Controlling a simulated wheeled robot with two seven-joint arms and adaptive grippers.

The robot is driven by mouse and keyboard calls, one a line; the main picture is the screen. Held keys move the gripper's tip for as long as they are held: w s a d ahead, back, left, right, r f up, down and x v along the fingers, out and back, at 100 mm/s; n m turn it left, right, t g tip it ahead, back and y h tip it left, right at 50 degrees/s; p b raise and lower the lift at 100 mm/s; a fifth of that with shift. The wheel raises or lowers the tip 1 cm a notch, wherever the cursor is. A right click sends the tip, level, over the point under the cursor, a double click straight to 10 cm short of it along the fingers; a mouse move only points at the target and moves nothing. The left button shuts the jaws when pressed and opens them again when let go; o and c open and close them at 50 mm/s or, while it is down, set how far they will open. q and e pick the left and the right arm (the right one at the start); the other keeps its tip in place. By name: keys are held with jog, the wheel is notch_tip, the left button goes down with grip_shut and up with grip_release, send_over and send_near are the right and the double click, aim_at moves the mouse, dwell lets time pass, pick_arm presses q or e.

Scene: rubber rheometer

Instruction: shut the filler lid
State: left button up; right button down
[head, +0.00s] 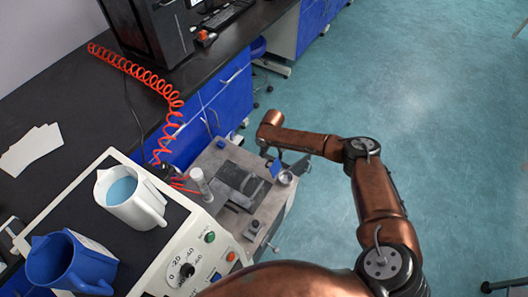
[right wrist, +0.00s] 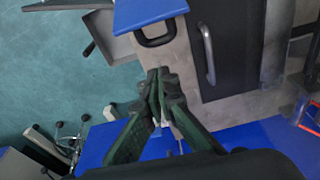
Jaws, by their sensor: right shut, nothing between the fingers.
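The filler lid appears to be the small blue plate (head: 276,168) at the far right corner of the grey machine top. It looks raised, beside a round metal filler mouth (head: 286,178). In the right wrist view the blue lid (right wrist: 150,12) is at the top edge, with a dark-rimmed opening (right wrist: 155,40) just below it. My right gripper (right wrist: 160,74) is shut and empty, its tips pointing towards the opening and apart from the lid in the picture. My left gripper is out of view.
A dark plate with a metal handle (right wrist: 208,55) lies beside the opening. A white pitcher (head: 131,196) and a blue pitcher (head: 68,262) stand on the control box (head: 190,235) at left. An orange coiled hose (head: 160,85) hangs by the bench. Open floor lies right.

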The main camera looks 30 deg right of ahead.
aim_at(268, 162)
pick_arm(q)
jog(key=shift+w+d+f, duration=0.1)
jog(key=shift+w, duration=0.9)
pick_arm(e)
jog(key=shift+s+d+f, duration=0.15)
jog(key=shift+s, duration=0.4)
jog(key=shift+s+d+f, duration=0.15)
jog(key=shift+s+f, duration=0.05)
jog(key=shift+s, duration=0.3)
jog(key=shift+s+d+f, duration=0.15)
jog(key=shift+s, duration=0.4)
